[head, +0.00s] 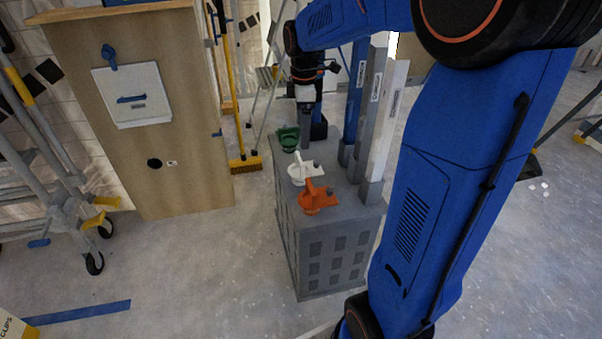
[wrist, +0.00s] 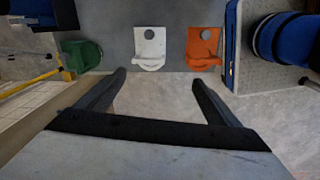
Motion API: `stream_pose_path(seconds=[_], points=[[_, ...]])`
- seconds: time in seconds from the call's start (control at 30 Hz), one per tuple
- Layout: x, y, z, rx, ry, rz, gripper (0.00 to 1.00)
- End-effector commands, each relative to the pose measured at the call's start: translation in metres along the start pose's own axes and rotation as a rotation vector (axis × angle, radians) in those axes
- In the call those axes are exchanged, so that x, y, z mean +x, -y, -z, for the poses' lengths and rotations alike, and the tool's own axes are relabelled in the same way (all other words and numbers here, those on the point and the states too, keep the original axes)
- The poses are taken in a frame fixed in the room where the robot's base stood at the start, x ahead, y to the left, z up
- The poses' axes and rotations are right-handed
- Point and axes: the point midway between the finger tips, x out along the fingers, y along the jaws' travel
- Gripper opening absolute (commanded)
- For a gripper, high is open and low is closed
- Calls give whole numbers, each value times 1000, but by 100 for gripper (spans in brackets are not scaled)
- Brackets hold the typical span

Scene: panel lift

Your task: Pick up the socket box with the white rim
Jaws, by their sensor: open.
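Three socket boxes stand in a row on top of the grey cabinet (head: 342,243). The one with the white rim (head: 303,170) is in the middle, between a green one (head: 288,139) and an orange one (head: 317,196). In the wrist view the white socket box (wrist: 149,48) is upper centre, with the green (wrist: 82,55) to its left and the orange (wrist: 204,46) to its right. My gripper (wrist: 157,80) is open and empty, its fingers apart from the boxes. In the head view my wrist is above the cabinet's far end; the fingertips are hard to make out there.
Upright grey posts (head: 386,125) stand at the cabinet's right side, close to my arm. A wooden panel (head: 184,159) with a white plate (head: 132,96) is at the left. A yellow broom (head: 244,163) leans behind it. The floor in front is mostly clear.

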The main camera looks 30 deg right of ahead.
Motion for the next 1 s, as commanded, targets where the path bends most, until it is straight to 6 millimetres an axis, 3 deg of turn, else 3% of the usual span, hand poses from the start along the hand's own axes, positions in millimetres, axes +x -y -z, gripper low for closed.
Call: stream_pose_path(seconds=[0.1, 0.3, 0.47, 1.0], points=[[12, -22, 1, -80, 5, 26, 86], [21, -36, 2, -147, 7, 43, 86], [39, -35, 1, -152, 8, 47, 86], [130, -31, 0, -150, 8, 46, 86]])
